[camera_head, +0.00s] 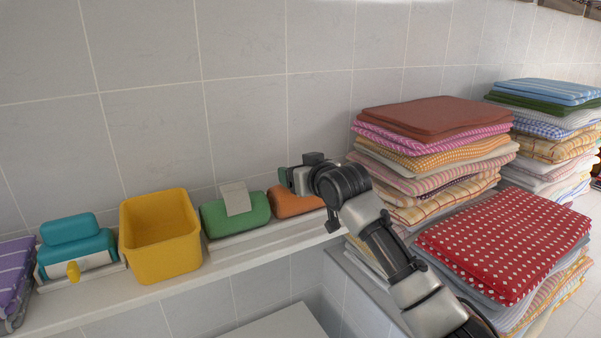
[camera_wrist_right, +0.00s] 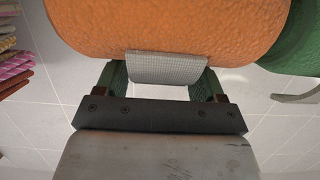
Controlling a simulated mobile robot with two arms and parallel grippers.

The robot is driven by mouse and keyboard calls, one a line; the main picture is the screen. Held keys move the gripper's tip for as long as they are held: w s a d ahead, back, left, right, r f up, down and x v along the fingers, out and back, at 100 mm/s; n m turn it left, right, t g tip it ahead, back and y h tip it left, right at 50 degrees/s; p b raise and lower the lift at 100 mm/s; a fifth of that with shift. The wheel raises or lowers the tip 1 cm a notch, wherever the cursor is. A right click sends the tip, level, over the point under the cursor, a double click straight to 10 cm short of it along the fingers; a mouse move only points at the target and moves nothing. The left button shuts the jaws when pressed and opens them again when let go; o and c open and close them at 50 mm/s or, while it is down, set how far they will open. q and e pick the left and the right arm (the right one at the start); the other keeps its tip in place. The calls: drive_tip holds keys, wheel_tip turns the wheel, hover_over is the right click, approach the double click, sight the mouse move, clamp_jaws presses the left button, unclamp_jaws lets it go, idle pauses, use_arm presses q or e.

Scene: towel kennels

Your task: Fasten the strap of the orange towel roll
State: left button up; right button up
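The orange towel roll (camera_head: 300,204) lies on the white shelf, right of the green roll, partly hidden behind my right gripper (camera_head: 297,180). In the right wrist view the orange roll (camera_wrist_right: 180,25) fills the top. Its grey woven strap (camera_wrist_right: 167,67) hangs off the roll's near side as a short flap. My right gripper (camera_wrist_right: 160,82) is open, one finger on each side of the strap; I cannot tell whether either touches it. In the head view the strap cannot be made out behind the gripper. My left gripper is not in view.
The green roll (camera_head: 235,220) with a raised grey flap (camera_head: 236,198) sits close left of the orange one. Further left are a yellow bin (camera_head: 160,265), a teal roll (camera_head: 72,230) and a purple towel (camera_head: 14,270). Towel stacks (camera_head: 430,120) stand right, near my right arm.

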drive_tip(key=shift+o, duration=0.6)
drive_tip(key=shift+s+d+b, duration=0.35)
drive_tip(key=shift+s+b, duration=0.1)
drive_tip(key=b+v, duration=0.4)
drive_tip(key=v, duration=0.5)
drive_tip(key=shift+s+r, duration=0.25)
drive_tip(key=shift+s, duration=0.05)
drive_tip(key=shift+d, duration=0.15)
